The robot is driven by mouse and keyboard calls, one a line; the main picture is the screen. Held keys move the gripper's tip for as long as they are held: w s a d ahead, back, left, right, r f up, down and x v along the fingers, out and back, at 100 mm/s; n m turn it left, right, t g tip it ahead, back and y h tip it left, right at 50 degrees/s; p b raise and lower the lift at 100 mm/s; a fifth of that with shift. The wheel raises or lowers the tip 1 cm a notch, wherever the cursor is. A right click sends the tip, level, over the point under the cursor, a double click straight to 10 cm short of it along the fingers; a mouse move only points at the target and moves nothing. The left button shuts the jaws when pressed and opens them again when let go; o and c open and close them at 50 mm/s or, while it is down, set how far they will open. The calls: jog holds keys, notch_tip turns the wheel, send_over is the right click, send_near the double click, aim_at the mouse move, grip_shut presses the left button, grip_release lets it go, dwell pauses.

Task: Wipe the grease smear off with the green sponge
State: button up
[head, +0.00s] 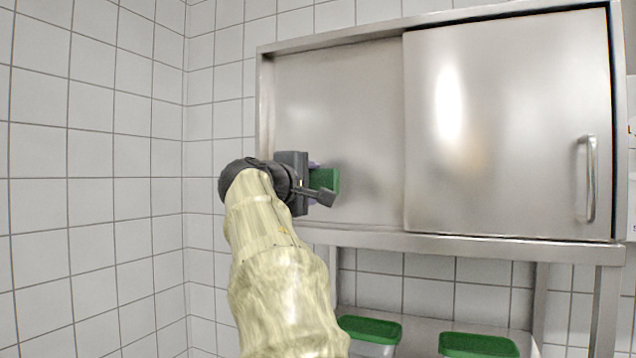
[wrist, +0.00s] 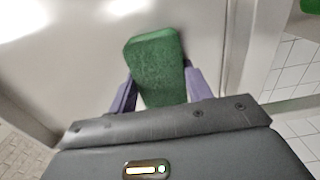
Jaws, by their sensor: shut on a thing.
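The green sponge (head: 328,181) is held in my gripper (head: 314,176) in front of the left door panel (head: 335,110) of a steel wall cabinet. In the wrist view the purple fingers of my gripper (wrist: 161,92) are shut on the sides of the sponge (wrist: 157,62), which sticks out past the fingertips toward the panel. I cannot tell whether the sponge touches the steel. A faint brownish patch (head: 478,140) shows on the right door; I cannot tell whether it is the grease smear or a reflection. No other clear smear shows.
The right sliding door (head: 510,190) overlaps the left panel and carries a vertical bar handle (head: 590,178). Below, green-lidded containers (head: 370,328) (head: 478,345) stand on a lower surface. A tiled wall (head: 90,170) closes off the left side.

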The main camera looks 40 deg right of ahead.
jog(key=shift+w+a, duration=0.2)
jog(key=shift+w, duration=0.3)
jog(key=shift+w+a, duration=0.2)
jog(key=shift+w, duration=0.3)
jog(key=shift+a+f, duration=0.1)
jog(key=shift+b+v, duration=1.25)
jog(key=shift+v, duration=1.65)
jog(key=b+v, duration=0.1)
jog(key=v, duration=0.2)
